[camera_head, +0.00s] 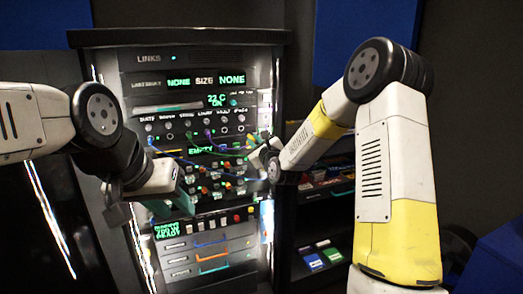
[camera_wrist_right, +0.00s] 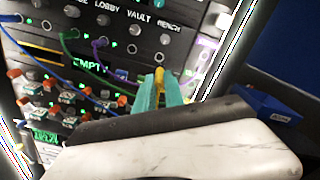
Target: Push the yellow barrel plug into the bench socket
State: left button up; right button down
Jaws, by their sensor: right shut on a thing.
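The yellow barrel plug (camera_wrist_right: 159,77) shows between the teal fingertips of my right gripper (camera_wrist_right: 156,93) in the right wrist view. My right gripper (camera_head: 259,142) is shut on it in front of the panel's right side in the head view. The bench socket (camera_wrist_right: 165,39) is the rightmost in the labelled row, above the plug in the wrist view; it looks empty, with the plug apart from it. It also shows in the head view (camera_head: 241,128). My left gripper (camera_head: 178,193) is before the panel's lower left; its jaw opening cannot be made out.
Coloured cables (camera_wrist_right: 97,43) hang from other sockets across the panel front. Switches and buttons (camera_wrist_right: 62,98) fill the rows below. A dark shelf with small boxes (camera_head: 312,262) stands right of the panel. A blue bin (camera_wrist_right: 265,103) is at the right.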

aim_at(246, 133)
dwell(0.4)
jog(key=shift+x, duration=2.95)
jog(key=shift+x, duration=2.55)
jog(key=c, duration=1.3)
grip_release()
jog(key=shift+c, duration=0.2)
jog(key=shift+s, duration=0.1)
jog(key=v, duration=0.7)
jog(key=shift+s, duration=0.35)
jog(key=shift+r, duration=0.1)
